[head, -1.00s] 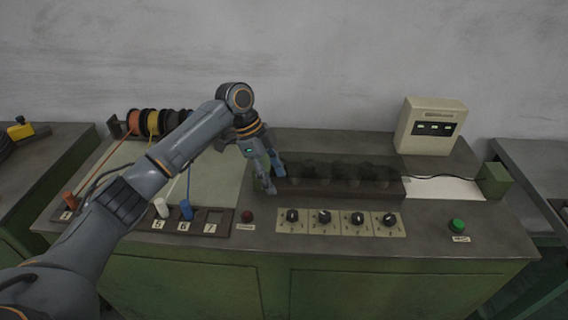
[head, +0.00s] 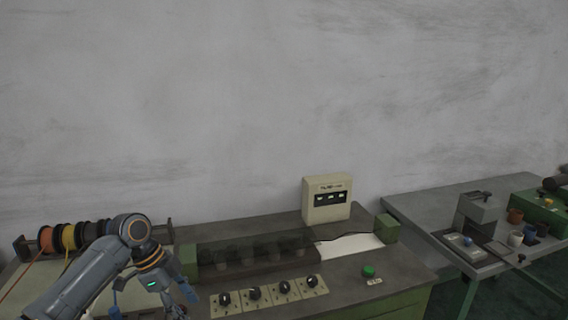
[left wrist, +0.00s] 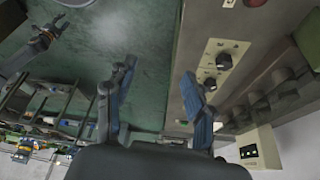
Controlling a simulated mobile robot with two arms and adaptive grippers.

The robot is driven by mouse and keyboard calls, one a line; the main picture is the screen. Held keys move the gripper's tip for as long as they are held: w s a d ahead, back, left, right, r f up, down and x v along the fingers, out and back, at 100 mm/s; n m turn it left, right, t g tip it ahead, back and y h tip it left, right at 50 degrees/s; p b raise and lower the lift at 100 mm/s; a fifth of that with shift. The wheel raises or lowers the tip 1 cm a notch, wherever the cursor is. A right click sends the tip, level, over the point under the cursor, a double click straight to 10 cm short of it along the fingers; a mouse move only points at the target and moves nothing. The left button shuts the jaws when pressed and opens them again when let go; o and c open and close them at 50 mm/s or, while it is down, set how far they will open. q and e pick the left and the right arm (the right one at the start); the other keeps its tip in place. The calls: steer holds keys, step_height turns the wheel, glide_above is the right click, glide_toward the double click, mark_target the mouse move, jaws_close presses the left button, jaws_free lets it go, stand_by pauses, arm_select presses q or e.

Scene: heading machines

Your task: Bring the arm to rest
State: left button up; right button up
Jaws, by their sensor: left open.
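My left arm comes in from the lower left in the head view. Its gripper (head: 182,299) is low in front of the machine bench, left of the knob row, and its tips are partly cut off by the lower edge. In the left wrist view the two blue fingers (left wrist: 158,92) stand apart with nothing between them, so it is open and empty. A dark jointed shape with a forked end (left wrist: 42,40) at the upper left of that view looks like my right gripper.
The bench carries wire spools (head: 70,238), a row of black knobs (head: 254,293), a dark covered block (head: 255,255), a cream meter box (head: 326,200) and a green button (head: 368,271). A grey side table (head: 420,205) stands at right. The wrist view shows open green floor (left wrist: 80,60).

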arm_select(q)
steer(key=s+d+f+n+t, duration=0.1)
steer(key=s+d+f+n, duration=0.3)
steer(key=s+f, duration=0.45)
steer(key=s+d+f+n, duration=0.1)
steer(key=s+d+f, duration=0.5)
steer(key=s+f, duration=0.25)
steer(key=s+a+r+n+t+y, duration=0.1)
steer(key=s+a+n+y, duration=0.1)
steer(key=s+a+n, duration=0.35)
steer(key=s+a+r+n+t+y, duration=0.1)
steer(key=s+a+n+t+y, duration=0.15)
steer(key=s+n, duration=0.6)
steer(key=s+f+m+g, duration=0.1)
steer(key=s+f+m, duration=0.1)
steer(key=f, duration=1.2)
steer(key=s+f+m+g, duration=0.1)
steer(key=s+f, duration=0.2)
steer(key=f, duration=1.1)
steer(key=s+a+f+g, duration=0.1)
steer(key=s+a+f, duration=0.2)
steer(key=s+f, duration=1.1)
steer(key=shift+s+f+m, duration=0.25)
steer(key=shift+s+m, duration=0.05)
steer(key=shift+s, duration=0.6)
arm_select(e)
steer(key=shift+w, duration=0.45)
arm_select(q)
steer(key=shift+g, duration=0.25)
